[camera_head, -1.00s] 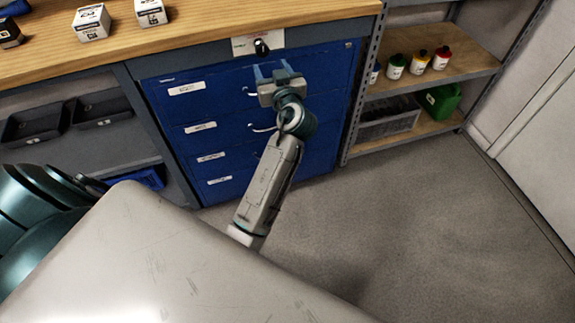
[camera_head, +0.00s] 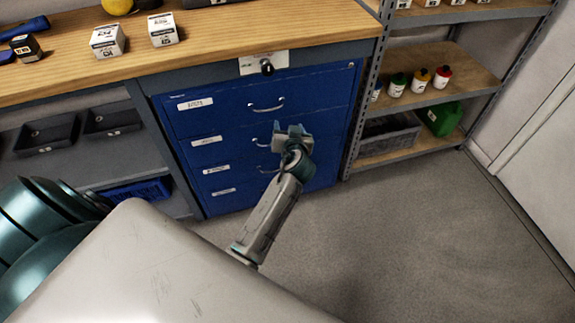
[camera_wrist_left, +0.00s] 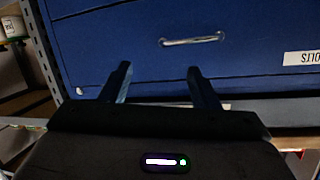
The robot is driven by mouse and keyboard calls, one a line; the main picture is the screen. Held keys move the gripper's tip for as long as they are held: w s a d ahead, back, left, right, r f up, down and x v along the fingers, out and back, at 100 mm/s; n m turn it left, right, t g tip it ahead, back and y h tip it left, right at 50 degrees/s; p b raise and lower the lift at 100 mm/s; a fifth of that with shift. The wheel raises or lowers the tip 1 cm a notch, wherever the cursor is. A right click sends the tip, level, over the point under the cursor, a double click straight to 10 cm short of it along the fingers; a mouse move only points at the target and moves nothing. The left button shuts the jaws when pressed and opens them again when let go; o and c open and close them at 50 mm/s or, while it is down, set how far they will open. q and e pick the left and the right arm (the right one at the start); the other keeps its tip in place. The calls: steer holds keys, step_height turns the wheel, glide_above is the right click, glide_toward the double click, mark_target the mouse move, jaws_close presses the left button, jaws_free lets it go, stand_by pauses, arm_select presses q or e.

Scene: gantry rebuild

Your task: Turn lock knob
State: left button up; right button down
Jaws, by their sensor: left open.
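The black lock knob (camera_head: 267,68) sticks out from a pale label plate (camera_head: 250,65) on the grey rail above the blue drawer cabinet (camera_head: 225,110). My left gripper (camera_head: 291,130) is open and empty, below the knob and apart from it, in front of the second drawer. In the left wrist view its two dark fingers (camera_wrist_left: 158,85) point toward a blue drawer front with a metal handle (camera_wrist_left: 192,40) and an upside-down label. I cannot make out the knob in that view. My right gripper is not in view.
A wooden worktop (camera_head: 220,40) with small boxes (camera_head: 107,41) lies above the cabinet. Shelves (camera_head: 445,80) with bottles and a green can (camera_head: 441,117) stand to the right. Dark bins (camera_head: 45,133) sit at the left. The floor (camera_head: 400,230) is clear.

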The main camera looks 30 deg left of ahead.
arm_select(q)
steer(key=s+d+f+m+g+h+p, duration=0.1)
steer(key=s+d+f+m+h+p, duration=0.1)
steer(key=f, duration=1.1)
steer(key=shift+s+m+g+h+p, duration=0.4)
steer(key=shift+s+h, duration=0.2)
steer(key=shift+s, duration=0.5)
steer(key=shift+f, duration=0.1)
steer(key=s+f+m+g+h+p, duration=0.1)
steer(key=s+f+g+h, duration=0.15)
steer(key=s+f, duration=0.8)
steer(key=s+f+g+p, duration=0.1)
steer(key=s+f+g, duration=0.1)
steer(key=s+f, duration=0.4)
steer(key=s+f+m+g+h+p, duration=0.1)
steer(key=s+f, duration=0.4)
steer(key=s, duration=1.1)
steer(key=s+f+g+h, duration=0.1)
steer(key=s+f+g, duration=0.2)
steer(key=s+f, duration=0.3)
steer(key=s+d, duration=0.1)
steer(key=s, duration=0.4)
steer(key=shift+f+p, duration=0.35)
steer(key=shift+p, duration=0.05)
steer(key=shift+s+h, duration=0.1)
steer(key=shift+h, duration=0.15)
